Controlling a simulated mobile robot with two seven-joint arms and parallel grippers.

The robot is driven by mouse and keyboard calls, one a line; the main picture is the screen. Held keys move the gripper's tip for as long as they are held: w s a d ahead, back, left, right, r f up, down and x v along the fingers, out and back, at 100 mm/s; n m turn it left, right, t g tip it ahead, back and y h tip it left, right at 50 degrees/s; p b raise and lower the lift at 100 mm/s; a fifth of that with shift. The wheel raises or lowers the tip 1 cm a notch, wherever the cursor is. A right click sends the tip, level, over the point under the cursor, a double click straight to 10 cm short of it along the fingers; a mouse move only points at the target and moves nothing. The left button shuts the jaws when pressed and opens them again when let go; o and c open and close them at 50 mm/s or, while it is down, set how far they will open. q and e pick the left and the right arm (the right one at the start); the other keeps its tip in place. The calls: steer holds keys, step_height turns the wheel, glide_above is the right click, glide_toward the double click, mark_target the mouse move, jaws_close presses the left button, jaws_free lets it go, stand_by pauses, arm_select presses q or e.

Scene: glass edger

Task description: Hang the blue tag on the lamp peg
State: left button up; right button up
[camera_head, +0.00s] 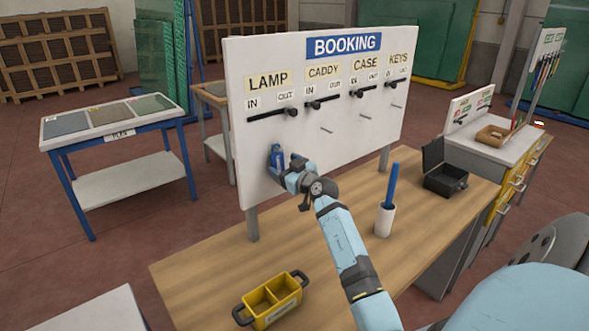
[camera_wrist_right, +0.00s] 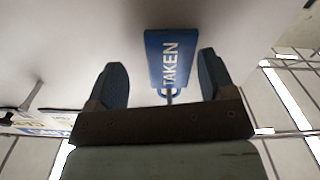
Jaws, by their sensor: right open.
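The blue tag (camera_head: 276,156), marked TAKEN in the right wrist view (camera_wrist_right: 168,62), is against the white board below the LAMP label (camera_head: 267,83). In the right wrist view a short grey peg shows at the tag's hole, so the tag appears to hang on the lamp peg. The rest of that peg is hidden. My right gripper (camera_head: 284,170) is at the tag. In the wrist view its open fingers (camera_wrist_right: 163,85) stand on either side of the tag, with gaps to both. My left gripper is not in view.
The BOOKING board (camera_head: 345,150) has bare CADDY (camera_head: 326,129), CASE (camera_head: 364,116) and KEYS (camera_head: 397,105) pegs, with black sliders above. On the wooden bench are a yellow caddy (camera_head: 272,300), a white cup with a blue stick (camera_head: 385,217) and an open black case (camera_head: 444,180).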

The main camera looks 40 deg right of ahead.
steer(key=s+a, duration=0.1)
steer(key=s, duration=1.2)
steer(key=shift+s+a+b, duration=0.2)
steer(key=shift+a+b, duration=0.05)
steer(key=shift+b, duration=0.2)
